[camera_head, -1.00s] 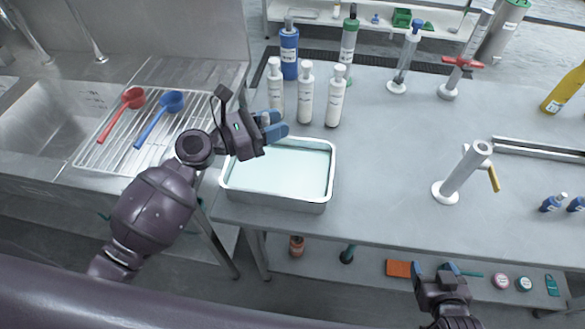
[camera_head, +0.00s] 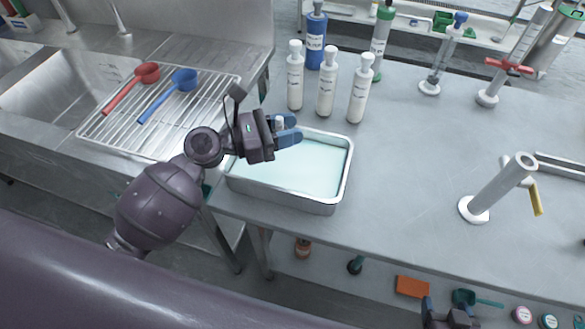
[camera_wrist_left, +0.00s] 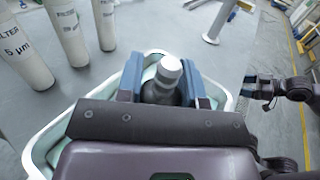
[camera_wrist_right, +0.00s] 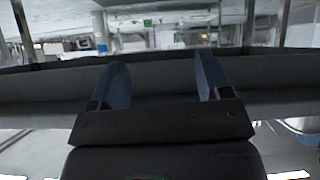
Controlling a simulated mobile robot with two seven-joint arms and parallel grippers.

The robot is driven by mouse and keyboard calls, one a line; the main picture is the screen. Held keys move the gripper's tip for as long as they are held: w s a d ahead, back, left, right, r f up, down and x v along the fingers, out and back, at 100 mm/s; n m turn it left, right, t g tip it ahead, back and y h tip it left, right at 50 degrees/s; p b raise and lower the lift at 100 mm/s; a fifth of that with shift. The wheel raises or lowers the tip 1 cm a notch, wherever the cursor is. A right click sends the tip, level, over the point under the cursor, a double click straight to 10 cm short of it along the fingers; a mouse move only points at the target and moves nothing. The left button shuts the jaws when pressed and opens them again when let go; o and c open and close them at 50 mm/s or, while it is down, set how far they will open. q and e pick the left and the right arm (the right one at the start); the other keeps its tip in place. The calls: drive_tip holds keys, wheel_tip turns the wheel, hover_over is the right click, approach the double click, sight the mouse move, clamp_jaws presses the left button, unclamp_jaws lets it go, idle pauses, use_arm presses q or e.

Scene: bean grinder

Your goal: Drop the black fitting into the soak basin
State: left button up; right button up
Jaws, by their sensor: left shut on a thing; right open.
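The soak basin (camera_head: 335,187) is a metal tray of pale blue-green liquid at the table's front left corner. My left gripper (camera_head: 286,128) is over the basin's back left part. In the left wrist view my left gripper (camera_wrist_left: 165,88) is shut on the black fitting (camera_wrist_left: 160,92), a dark piece with a white-grey top; the basin rim (camera_wrist_left: 45,120) shows around and below it. In the head view the fitting is mostly hidden by the fingers. My right gripper (camera_wrist_right: 155,85) is open and empty, low in front of the table; it is partly cut off in the head view.
White filter bottles (camera_head: 326,95) and a blue bottle (camera_head: 315,38) stand behind the basin. A rack (camera_head: 205,125) with a red scoop (camera_head: 125,90) and a blue scoop (camera_head: 165,96) lies left. A grey tap (camera_head: 495,190) stands right. The table between is clear.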

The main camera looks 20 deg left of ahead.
use_arm(q)
drive_tip(key=shift+f, duration=0.3)
drive_tip(key=o, duration=1)
drive_tip(key=v, duration=1.1)
drive_tip(key=shift+b, duration=0.4)
